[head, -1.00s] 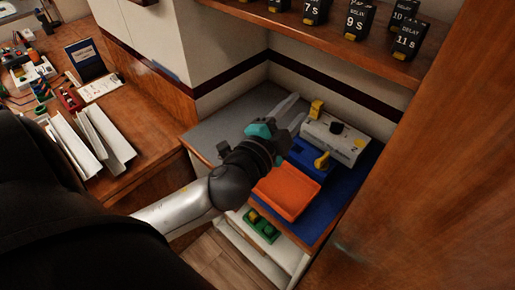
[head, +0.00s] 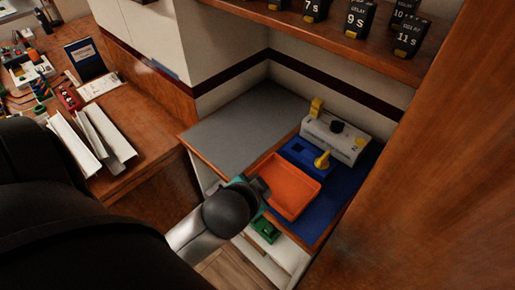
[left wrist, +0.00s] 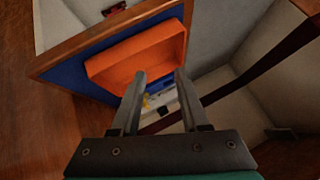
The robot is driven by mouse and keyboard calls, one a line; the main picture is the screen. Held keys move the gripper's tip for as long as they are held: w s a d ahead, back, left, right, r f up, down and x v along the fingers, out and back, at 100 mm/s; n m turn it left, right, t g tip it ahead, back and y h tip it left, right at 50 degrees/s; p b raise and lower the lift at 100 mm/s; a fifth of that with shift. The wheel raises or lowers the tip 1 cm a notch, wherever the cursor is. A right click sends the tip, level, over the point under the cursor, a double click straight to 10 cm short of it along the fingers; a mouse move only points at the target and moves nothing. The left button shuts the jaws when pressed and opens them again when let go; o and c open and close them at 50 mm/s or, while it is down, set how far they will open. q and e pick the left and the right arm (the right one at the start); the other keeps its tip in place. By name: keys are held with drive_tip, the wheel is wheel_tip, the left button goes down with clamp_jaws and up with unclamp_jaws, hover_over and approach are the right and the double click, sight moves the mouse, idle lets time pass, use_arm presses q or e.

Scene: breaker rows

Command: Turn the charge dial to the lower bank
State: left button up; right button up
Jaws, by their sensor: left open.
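A light grey box (head: 325,140) with a black round knob (head: 336,126) on top stands at the back of the blue mat (head: 345,190). A yellow block stands at its left end. In front is a blue box (head: 297,150) with a yellow pointed handle (head: 322,160). Which of these is the charge dial I cannot tell. My left gripper (head: 262,188) is at the front left edge of the orange tray (head: 290,185), apart from the knob and handle. The left wrist view shows its fingers (left wrist: 160,78) open and empty, with the orange tray (left wrist: 135,55) beyond.
A grey counter area (head: 240,125) to the left is clear. A shelf (head: 330,35) with black delay blocks (head: 355,20) hangs above. A wooden panel (head: 440,190) bounds the right side.

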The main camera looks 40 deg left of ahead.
use_arm(q)
drive_tip(key=shift+s+d+f+g, duration=0.3)
drive_tip(key=shift+s+f+g, duration=0.1)
drive_tip(key=shift+s+f, duration=0.5)
drive_tip(key=shift+w, duration=0.1)
